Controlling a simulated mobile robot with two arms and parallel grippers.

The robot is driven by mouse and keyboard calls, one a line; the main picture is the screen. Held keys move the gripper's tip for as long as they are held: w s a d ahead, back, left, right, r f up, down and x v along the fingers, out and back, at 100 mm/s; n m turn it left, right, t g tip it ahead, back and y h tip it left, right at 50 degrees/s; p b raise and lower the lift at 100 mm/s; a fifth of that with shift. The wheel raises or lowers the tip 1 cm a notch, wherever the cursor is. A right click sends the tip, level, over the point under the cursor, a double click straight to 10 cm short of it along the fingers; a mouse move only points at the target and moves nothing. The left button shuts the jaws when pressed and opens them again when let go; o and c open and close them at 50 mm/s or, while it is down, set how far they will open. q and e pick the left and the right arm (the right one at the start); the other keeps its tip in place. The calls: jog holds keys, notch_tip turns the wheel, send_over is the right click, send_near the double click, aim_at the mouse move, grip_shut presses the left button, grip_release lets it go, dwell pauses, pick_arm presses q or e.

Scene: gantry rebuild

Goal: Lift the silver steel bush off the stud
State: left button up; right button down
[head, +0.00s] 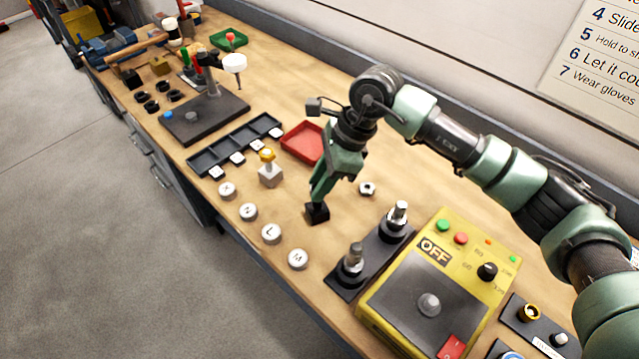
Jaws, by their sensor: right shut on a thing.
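A dark plate (372,262) carries two black-based posts with silver metal tops, one at the back (398,214) and one at the front (353,258). I cannot tell which silver part is the bush and which is stud. My right gripper (317,212) points down, left of the plate and apart from both posts. It is shut, low over the wooden bench, with a dark block-like shape at its fingertips. What it holds is not clear, as fingertips and thing blend together. My left gripper is not in view.
A yellow box marked OFF (420,290) with a grey plate and silver dome stands right of the posts. Round lettered white discs (271,234) line the front edge.

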jog(key=shift+r+p, duration=0.5)
jog(key=shift+r, duration=1.05)
